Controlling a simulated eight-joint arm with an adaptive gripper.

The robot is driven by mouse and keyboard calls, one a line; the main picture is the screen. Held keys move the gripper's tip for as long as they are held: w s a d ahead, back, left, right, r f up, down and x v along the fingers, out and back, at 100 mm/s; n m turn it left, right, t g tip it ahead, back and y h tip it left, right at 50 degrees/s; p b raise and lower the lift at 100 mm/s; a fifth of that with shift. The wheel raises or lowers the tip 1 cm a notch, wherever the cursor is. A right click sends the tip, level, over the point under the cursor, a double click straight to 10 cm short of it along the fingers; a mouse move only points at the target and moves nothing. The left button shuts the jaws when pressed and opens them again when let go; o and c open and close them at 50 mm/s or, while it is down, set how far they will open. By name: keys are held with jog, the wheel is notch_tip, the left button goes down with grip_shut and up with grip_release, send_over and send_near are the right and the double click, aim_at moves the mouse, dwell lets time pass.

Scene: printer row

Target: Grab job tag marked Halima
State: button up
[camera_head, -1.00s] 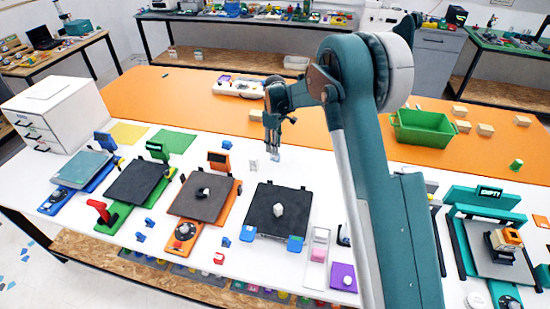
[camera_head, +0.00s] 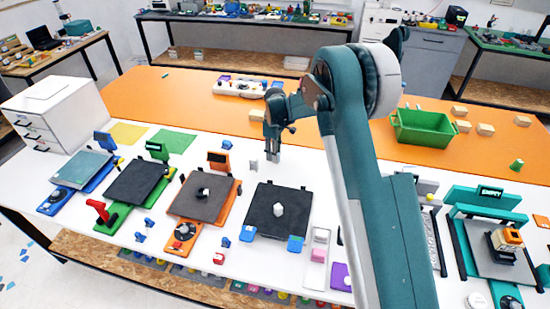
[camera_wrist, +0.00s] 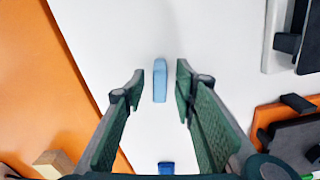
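My gripper (camera_wrist: 160,85) is open and points down at the white table top, in the head view (camera_head: 272,158) behind the black-bedded printer. A small light-blue upright piece (camera_wrist: 160,79), possibly a job tag, is between the fingertips in the wrist view, with gaps on both sides. My fingers largely hide it in the head view. I cannot read the name Halima on either.
The printer with the black bed (camera_head: 262,220) and the orange printer (camera_head: 225,205) stand in front of the gripper. A green bin (camera_head: 424,140) is at the right.

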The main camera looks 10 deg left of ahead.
jog(key=shift+c, duration=0.7)
jog(key=c, duration=0.7)
jog(key=shift+r, duration=0.15)
jog(key=shift+r+p, duration=0.35)
jog(key=shift+r, duration=4.55)
